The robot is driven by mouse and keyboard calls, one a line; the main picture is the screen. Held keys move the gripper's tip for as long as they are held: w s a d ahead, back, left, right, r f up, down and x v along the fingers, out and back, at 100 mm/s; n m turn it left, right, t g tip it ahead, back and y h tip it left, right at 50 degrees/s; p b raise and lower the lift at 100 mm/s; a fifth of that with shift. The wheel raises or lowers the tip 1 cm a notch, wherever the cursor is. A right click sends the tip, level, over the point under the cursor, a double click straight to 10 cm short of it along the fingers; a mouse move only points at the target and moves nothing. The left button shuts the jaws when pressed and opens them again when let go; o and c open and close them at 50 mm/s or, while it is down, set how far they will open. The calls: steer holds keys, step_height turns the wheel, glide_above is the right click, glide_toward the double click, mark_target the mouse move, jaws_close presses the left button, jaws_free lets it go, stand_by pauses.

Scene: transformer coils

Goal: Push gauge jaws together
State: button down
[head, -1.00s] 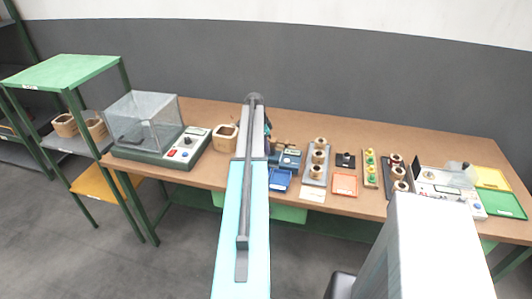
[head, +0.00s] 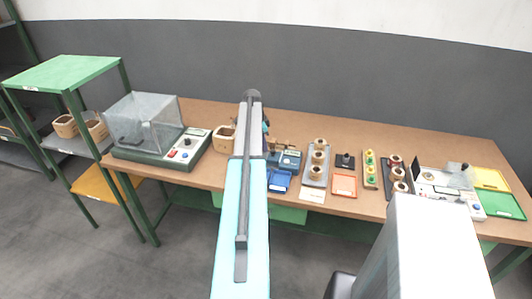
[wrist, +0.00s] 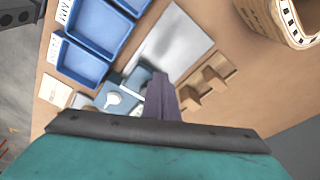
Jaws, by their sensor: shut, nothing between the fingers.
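A small blue-grey device with a white round face (wrist: 113,99), which looks like the gauge, sits on the bench in the wrist view. A blue unit (head: 290,160) beside my arm in the head view may be the same thing. My gripper (wrist: 160,90) shows in the wrist view as one closed purple-grey finger pair, empty, just right of the device. It overlaps the device's right side in the picture; I cannot tell whether they touch. The gauge jaws are not clearly seen, partly hidden by my gripper. In the head view my arm hides the gripper.
Blue trays (wrist: 80,62) lie left of the device in the wrist view. A pale metal plate (wrist: 185,35) and a notched wooden rack (wrist: 208,85) lie beyond and right. A wooden coil form (head: 223,138) stands left of my arm, near the clear-covered tester (head: 140,122).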

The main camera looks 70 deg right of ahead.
steer(key=shift+r+p, duration=0.85)
steer(key=shift+r, duration=1.75)
